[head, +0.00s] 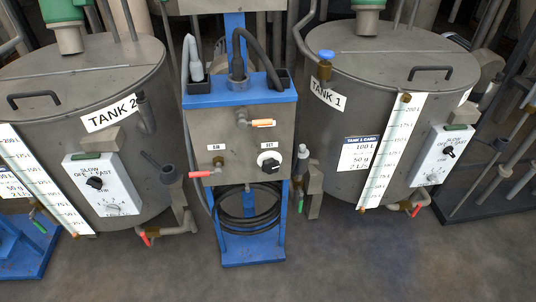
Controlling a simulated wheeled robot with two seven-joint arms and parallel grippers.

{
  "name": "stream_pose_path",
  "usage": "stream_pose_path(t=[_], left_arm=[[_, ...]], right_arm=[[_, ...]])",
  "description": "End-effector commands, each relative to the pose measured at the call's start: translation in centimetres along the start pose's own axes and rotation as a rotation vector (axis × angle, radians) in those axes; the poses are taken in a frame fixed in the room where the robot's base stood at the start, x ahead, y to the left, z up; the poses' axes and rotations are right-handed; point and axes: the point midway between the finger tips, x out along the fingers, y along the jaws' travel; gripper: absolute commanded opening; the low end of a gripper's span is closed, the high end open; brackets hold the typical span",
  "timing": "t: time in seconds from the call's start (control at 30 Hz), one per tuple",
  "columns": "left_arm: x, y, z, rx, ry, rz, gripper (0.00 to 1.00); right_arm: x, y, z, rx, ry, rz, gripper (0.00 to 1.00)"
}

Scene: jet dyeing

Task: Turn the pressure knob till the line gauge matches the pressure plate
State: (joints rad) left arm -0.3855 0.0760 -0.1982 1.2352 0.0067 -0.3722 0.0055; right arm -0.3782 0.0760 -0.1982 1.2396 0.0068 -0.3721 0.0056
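A black knob on a round white dial (269,163) sits at the lower right of the grey control panel (235,138), under a small white label that seems to read SET. I take this as the pressure knob; its pointer is too small to read. I cannot make out a line gauge or a pressure plate with certainty. A grey box (225,5) above the panel is cut off by the top edge. Neither of my grippers is in view.
A black hose coil (247,222) hangs below. Tank 2 (50,125) stands left and tank 1 (340,110) right, each with a control box. The floor (330,265) in front is clear.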

Motion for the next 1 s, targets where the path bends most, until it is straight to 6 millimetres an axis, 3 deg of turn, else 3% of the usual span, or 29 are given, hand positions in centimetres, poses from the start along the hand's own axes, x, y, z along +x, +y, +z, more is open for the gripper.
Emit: stream_pose_path(t=[0.47, 1.0], left_arm=[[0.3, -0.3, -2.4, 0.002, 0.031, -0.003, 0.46], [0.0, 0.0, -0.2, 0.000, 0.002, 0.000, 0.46]], right_arm=[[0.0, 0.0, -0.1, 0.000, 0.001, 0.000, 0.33], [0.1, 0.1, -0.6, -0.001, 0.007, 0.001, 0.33]])
